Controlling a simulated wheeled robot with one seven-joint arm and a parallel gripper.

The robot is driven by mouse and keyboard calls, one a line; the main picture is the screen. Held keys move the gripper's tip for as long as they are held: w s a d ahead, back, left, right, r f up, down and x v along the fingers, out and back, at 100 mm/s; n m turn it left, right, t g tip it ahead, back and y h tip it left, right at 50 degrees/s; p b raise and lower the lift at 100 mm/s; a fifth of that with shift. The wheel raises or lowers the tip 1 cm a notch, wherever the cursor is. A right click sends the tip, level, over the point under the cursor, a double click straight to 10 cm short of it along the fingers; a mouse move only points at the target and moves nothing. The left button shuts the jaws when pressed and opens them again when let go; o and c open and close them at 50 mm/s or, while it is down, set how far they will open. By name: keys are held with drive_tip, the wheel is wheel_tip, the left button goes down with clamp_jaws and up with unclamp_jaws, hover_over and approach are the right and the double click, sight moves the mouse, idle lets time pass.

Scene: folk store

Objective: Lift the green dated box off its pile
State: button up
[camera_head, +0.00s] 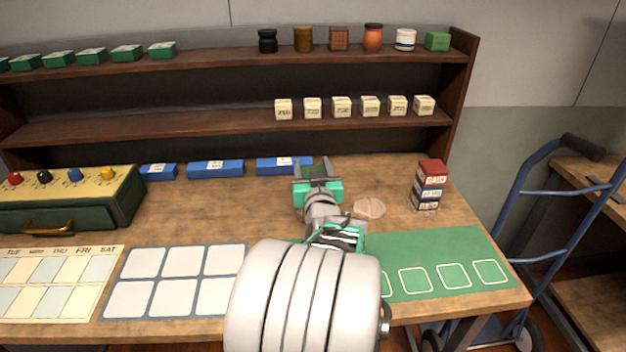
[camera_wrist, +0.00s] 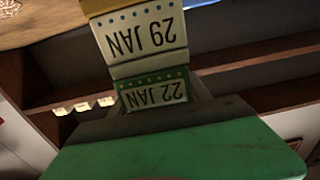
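The green dated box (camera_wrist: 154,90), marked 22 JAN, shows upside down in the wrist view. It is in line with a cream box marked 29 JAN (camera_wrist: 140,35), with a yellow-edged piece beyond that. In the head view a dark green top (camera_head: 314,171) shows between the fingers of my gripper (camera_head: 313,168). The fingers are apart, one on each side of the green box. Whether they press on it is not clear. My gripper's body hides most of the pile in the head view.
A dated stack with a red top (camera_head: 432,170) stands to the right, near a round wooden disc (camera_head: 369,208). Blue boxes (camera_head: 215,169) line the table's back below the shelf.

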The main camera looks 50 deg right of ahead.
drive_tip(key=c, duration=0.9)
drive_tip(key=shift+r, duration=0.1)
